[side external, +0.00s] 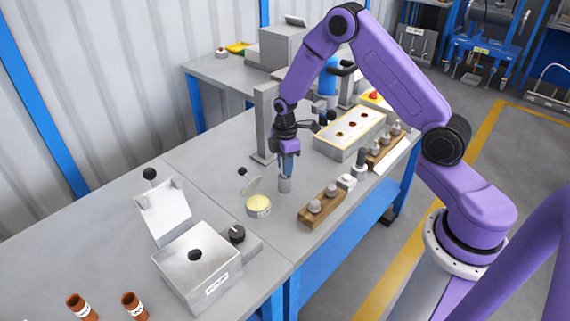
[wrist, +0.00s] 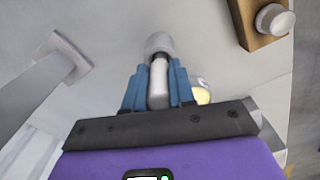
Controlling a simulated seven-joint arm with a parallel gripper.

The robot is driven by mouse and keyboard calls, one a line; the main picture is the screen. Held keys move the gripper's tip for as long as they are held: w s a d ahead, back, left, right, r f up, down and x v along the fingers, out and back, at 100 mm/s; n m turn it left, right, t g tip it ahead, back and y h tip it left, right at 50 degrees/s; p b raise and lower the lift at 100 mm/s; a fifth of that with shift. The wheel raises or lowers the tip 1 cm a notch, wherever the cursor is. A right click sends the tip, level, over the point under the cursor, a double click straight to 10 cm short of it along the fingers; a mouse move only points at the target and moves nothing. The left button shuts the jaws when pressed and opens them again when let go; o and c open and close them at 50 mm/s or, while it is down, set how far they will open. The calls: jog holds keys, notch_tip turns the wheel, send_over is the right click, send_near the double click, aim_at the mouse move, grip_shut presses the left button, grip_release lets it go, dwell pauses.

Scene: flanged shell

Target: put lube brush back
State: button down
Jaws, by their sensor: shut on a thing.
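My gripper (side external: 288,168) points down over the middle of the table and is shut. In the wrist view, its blue fingers (wrist: 159,75) close on a pale, slim piece, seemingly the handle of the lube brush (wrist: 158,88). Beyond the fingertips is a wider grey cylinder (wrist: 160,43), in line with the handle. The side view shows this cylinder (side external: 285,185) directly below the fingers, at or just above the table. I cannot tell whether it is the brush's own end or a separate holder. No bristles show. A round tin with yellowish contents (side external: 258,205) stands left of it, its clear lid raised.
A wooden block with grey knobs (side external: 321,207) stands close on the right. A white-topped box with holes (side external: 350,135) and a grey post (side external: 264,125) stand behind. A metal box with a hole (side external: 197,265) is front left. The table between is clear.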

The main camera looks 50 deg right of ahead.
jog(key=shift+f, duration=0.1)
jog(key=c, duration=0.9)
grip_release()
jog(key=shift+c, duration=0.2)
